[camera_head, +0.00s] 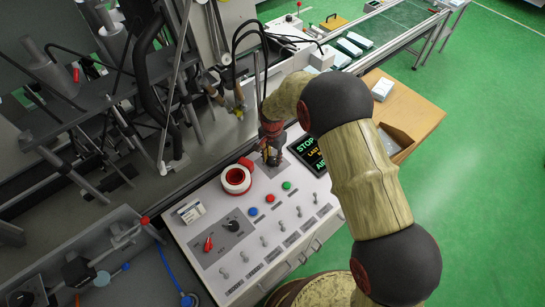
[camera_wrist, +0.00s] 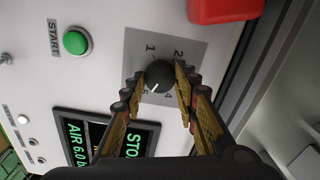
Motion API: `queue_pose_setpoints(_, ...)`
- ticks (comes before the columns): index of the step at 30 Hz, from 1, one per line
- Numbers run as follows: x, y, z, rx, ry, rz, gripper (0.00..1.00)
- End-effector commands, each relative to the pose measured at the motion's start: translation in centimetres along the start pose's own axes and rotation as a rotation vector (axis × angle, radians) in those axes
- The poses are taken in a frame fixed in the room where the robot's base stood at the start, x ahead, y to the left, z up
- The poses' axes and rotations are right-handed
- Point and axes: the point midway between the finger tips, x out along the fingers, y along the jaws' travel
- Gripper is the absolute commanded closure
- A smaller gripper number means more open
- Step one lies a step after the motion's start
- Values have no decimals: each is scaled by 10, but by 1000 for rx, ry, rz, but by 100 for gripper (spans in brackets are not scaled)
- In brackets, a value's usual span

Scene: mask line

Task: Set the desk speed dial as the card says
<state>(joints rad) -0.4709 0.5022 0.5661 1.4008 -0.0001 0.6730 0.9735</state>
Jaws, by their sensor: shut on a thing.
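The speed dial is a black round knob (camera_wrist: 159,72) on a grey plate with printed numbers, seen in the wrist view; 1, 2 and 4 are readable. Its white pointer mark faces the lower left, toward a partly hidden number. My gripper (camera_wrist: 158,76) is shut on the knob, one finger on each side. In the head view my gripper (camera_head: 271,154) stands over the grey plate (camera_head: 265,170) and hides the knob. A small white card (camera_head: 189,212) lies at the left of the desk top; its writing is too small to read.
A dark display (camera_head: 308,154) reading STOP is right of my gripper. A red-and-white ring (camera_head: 237,180) and a red block (camera_wrist: 225,8) are close by. Blue, red and green buttons, several toggles and another black knob (camera_head: 232,226) are nearer the front.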

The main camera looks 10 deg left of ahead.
Motion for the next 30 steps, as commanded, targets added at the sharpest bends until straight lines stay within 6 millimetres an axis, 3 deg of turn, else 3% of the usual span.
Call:
queue_pose_setpoints(9,0,-1,0,98,0,-1,95)
queue_pose_setpoints(23,0,-1,0,111,1,-2,95)
queue_pose_setpoints(24,0,-1,0,111,1,-2,70)
queue_pose_setpoints(30,0,-1,0,110,0,-1,58)
